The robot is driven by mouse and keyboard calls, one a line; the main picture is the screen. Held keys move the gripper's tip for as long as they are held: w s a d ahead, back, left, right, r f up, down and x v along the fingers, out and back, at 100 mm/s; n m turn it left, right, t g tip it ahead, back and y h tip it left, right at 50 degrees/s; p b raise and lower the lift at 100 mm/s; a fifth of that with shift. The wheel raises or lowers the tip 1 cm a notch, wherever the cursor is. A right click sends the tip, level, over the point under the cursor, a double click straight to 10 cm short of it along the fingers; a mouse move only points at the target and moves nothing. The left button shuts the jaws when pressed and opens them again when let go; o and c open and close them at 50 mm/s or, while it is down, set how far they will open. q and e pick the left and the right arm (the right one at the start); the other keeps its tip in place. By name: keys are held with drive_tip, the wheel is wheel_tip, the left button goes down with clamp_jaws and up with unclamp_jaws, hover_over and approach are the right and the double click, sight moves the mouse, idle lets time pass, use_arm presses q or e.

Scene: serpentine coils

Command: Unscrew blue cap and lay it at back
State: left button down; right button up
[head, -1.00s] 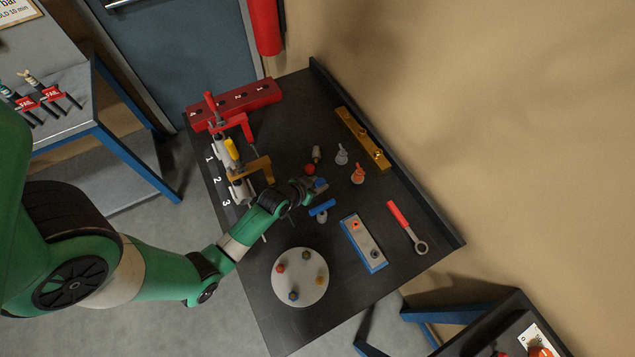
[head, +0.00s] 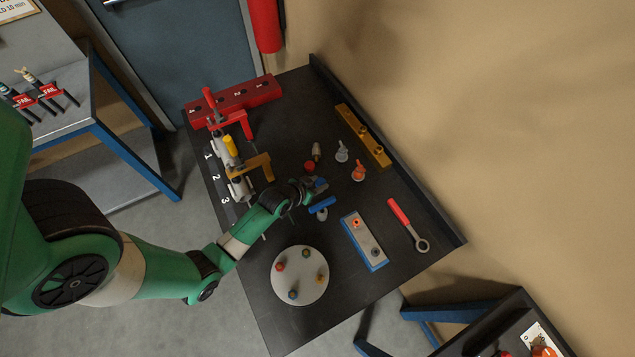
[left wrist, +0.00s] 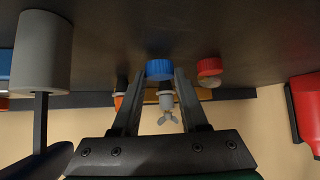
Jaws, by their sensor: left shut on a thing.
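The blue cap (left wrist: 160,69) is a ribbed disc between the fingertips of my left gripper (left wrist: 160,78) in the left wrist view. The gripper is shut on it. In the head view my left gripper (head: 309,188) is over the middle of the black bench, with a bit of blue (head: 320,184) at its tips. Whether the cap is on a thread or free is hidden. A red cap (left wrist: 209,67) on a pale body is to its right in the wrist view. My right gripper is not in view.
A blue-topped grey piece (head: 321,206) is close beside the gripper. Grey (head: 341,154) and orange (head: 358,172) winged pieces stand behind it, before a brass bar (head: 363,137). A round plate (head: 300,290), a blue-edged tray (head: 363,242) and a red-handled wrench (head: 408,226) lie nearer.

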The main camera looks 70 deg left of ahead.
sight(317, 185)
use_arm(q)
drive_tip(key=shift+f, duration=0.35)
idle(0.3)
drive_tip(key=shift+c, duration=1.8)
unclamp_jaws()
wheel_tip(317, 185, up, 7)
drive_tip(key=p, duration=0.7)
drive_tip(key=shift+r, duration=0.1)
